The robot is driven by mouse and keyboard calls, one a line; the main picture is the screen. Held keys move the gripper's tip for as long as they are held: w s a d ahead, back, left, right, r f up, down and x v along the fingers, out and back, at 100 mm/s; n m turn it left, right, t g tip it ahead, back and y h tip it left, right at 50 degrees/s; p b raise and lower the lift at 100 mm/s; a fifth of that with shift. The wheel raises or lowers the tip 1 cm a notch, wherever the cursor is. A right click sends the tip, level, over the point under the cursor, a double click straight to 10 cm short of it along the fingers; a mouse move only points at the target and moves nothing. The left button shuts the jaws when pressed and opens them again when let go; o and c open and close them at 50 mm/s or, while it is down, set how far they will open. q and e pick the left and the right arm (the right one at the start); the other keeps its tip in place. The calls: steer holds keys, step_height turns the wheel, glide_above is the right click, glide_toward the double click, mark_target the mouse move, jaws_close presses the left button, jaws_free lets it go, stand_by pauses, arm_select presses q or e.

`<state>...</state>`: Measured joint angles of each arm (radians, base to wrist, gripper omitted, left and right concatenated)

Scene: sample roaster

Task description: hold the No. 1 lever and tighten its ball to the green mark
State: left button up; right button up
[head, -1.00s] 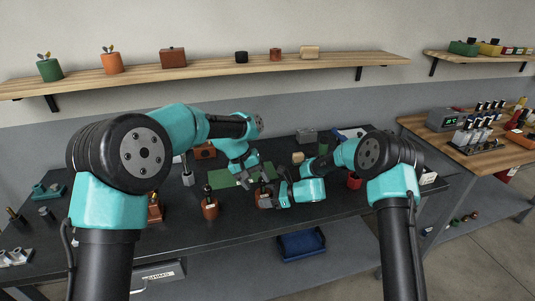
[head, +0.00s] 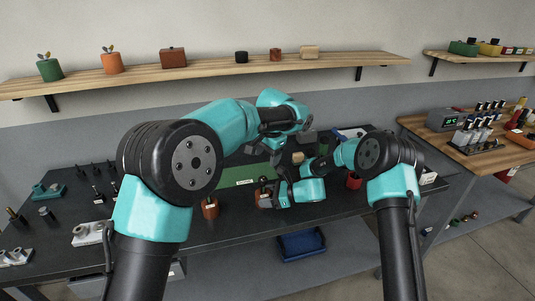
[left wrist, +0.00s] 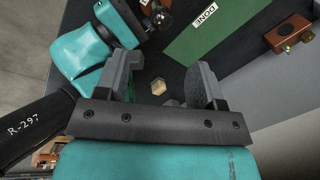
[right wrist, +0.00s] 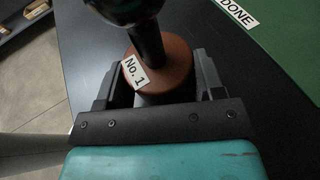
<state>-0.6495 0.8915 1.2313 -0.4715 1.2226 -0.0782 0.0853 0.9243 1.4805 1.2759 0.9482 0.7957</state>
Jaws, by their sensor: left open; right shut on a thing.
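The No. 1 lever (right wrist: 180,68) has a round brown body with a white "No. 1" label and a dark stem. A dark ball (right wrist: 122,8) at its top is cut by the right wrist view's edge. My right gripper (right wrist: 157,70) is shut around the brown body; in the head view the lever (head: 264,194) stands near the table's front. The ball (left wrist: 163,19) also shows in the left wrist view. My left gripper (left wrist: 163,80) is open and empty, raised over the table behind the lever (head: 278,146). I cannot make out a green mark.
A green mat (head: 228,178) labelled DONE lies behind the lever. A blue bin (head: 302,245) sits under the table.

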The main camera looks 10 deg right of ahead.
mark_target(262, 176)
arm_select(q)
steer(key=shift+d+r, duration=0.1)
steer(key=shift+r, duration=0.1)
stand_by(0.4)
steer(key=a+n+h, duration=0.1)
steer(key=n, duration=0.5)
steer(key=a+n+h, duration=0.1)
steer(key=n, duration=0.4)
steer(key=a+n+h, duration=0.1)
steer(key=n, duration=0.5)
steer(key=shift+w+a+r+n, duration=0.1)
steer(key=shift+w+a+n, duration=0.15)
steer(key=shift+w+n, duration=0.05)
steer(key=x, duration=1.2)
steer(key=shift+s, duration=0.15)
